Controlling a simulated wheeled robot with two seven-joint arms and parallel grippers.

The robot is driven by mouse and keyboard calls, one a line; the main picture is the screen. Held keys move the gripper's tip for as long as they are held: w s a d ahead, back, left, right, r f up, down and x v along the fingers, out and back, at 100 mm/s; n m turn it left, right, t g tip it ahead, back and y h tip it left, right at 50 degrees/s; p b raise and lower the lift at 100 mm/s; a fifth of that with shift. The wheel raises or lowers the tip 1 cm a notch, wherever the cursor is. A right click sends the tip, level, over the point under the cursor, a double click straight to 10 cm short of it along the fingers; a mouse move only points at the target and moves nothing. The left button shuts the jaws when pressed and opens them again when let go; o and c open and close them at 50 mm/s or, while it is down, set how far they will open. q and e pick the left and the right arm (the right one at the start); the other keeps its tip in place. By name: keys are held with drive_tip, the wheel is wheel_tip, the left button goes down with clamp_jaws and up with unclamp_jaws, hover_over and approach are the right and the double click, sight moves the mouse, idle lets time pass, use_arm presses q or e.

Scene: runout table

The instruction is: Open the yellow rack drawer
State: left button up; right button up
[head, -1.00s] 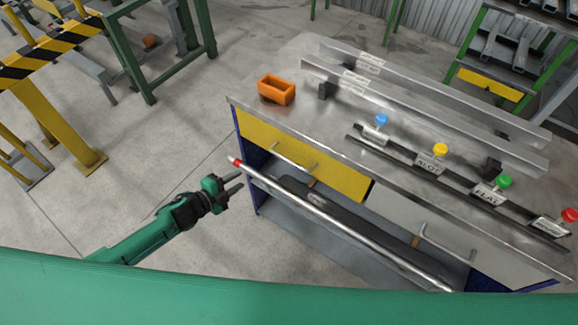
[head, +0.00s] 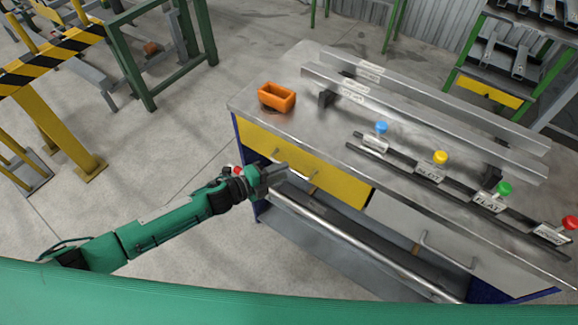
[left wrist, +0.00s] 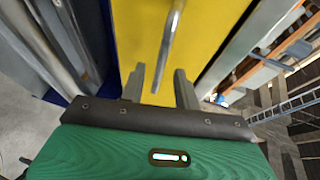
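The yellow drawer (head: 345,181) is in the front of the steel-topped table, at its left end, and looks shut. Its bar handle (head: 312,176) is partly hidden by my left gripper in the head view. My left gripper (head: 284,177) is at the handle's left part, in front of the yellow face. In the left wrist view the yellow front (left wrist: 205,35) fills the middle. The handle (left wrist: 172,40) points down towards the gap between the two parted fingers (left wrist: 160,88). I cannot tell if they touch it. My right gripper is not in view.
A steel rail (head: 355,243) runs along the table front below the drawers. A grey drawer (head: 420,225) is to the right. An orange bin (head: 277,97) and several coloured knobs are on top. A green rack (head: 465,50) behind has a yellow panel (head: 489,90).

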sight(289, 169)
use_arm(q)
drive_tip(key=shift+x, duration=1.8)
drive_tip(key=shift+c, duration=0.4)
clamp_jaws()
